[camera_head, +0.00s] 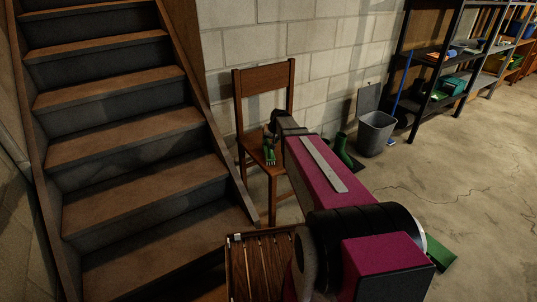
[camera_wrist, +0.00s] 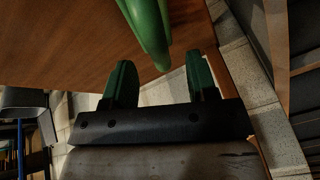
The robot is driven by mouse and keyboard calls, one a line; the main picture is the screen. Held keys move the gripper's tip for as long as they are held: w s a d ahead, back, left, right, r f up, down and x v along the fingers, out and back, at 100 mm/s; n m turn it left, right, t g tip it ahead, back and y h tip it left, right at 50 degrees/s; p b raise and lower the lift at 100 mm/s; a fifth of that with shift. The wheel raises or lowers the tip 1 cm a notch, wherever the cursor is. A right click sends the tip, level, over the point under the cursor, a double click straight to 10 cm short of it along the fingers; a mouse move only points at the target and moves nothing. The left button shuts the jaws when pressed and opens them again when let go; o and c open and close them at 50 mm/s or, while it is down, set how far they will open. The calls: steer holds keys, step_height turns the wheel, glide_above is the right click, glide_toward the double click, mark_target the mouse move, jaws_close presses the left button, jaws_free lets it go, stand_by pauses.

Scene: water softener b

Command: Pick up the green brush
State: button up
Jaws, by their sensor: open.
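A smooth, rounded green piece, likely the green brush (camera_wrist: 149,28), enters from the top edge of the wrist view over the brown wooden chair seat (camera_wrist: 60,40). Its tip lies between and just beyond my fingertips; the rest is out of frame. My gripper (camera_wrist: 159,58) has two dark green fingers, apart, with nothing pinched between them. In the head view my gripper (camera_head: 270,155) is at the seat of the wooden chair (camera_head: 263,77), where green parts show. I cannot separate brush from fingers there.
Wooden stairs (camera_head: 130,148) rise at left. A slatted wooden crate (camera_head: 262,264) stands in front of the chair. A green boot (camera_head: 343,150) and grey bin (camera_head: 376,133) stand by the wall. Metal shelves (camera_head: 425,75) are at right. The right floor is mostly clear.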

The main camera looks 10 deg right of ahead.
mark_target(269, 143)
steer(key=x, duration=0.4)
steer(key=shift+s+f, duration=0.15)
steer(key=shift+f, duration=0.05)
jaws_close()
steer(key=shift+r, duration=0.15)
steer(key=shift+r, duration=0.6)
step_height(269, 143, up, 3)
steer(key=shift+f, duration=0.25)
steer(key=s+a+r, duration=0.6)
steer(key=a+r, duration=0.1)
steer(key=a, duration=0.3)
